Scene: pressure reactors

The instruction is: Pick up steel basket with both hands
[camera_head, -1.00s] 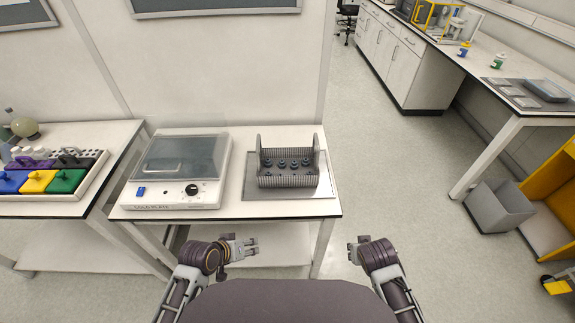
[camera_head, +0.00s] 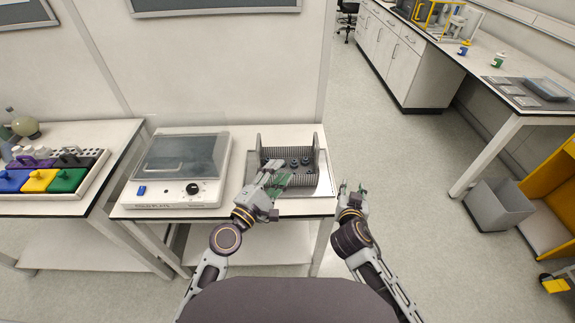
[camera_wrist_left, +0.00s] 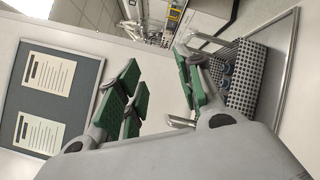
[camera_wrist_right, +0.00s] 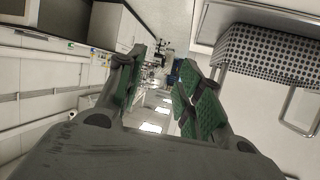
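In the left wrist view the basket (camera_wrist_left: 240,80) lies right of the left gripper's spread green pads (camera_wrist_left: 160,92). My right gripper (camera_head: 351,188) is open and empty, right of the basket near the table's front right corner. The right wrist view shows the basket (camera_wrist_right: 265,55) beyond its green pads (camera_wrist_right: 163,90).
A rack with coloured blocks (camera_head: 60,180) is on the far left table. Open floor (camera_head: 400,170) lies right of the table.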

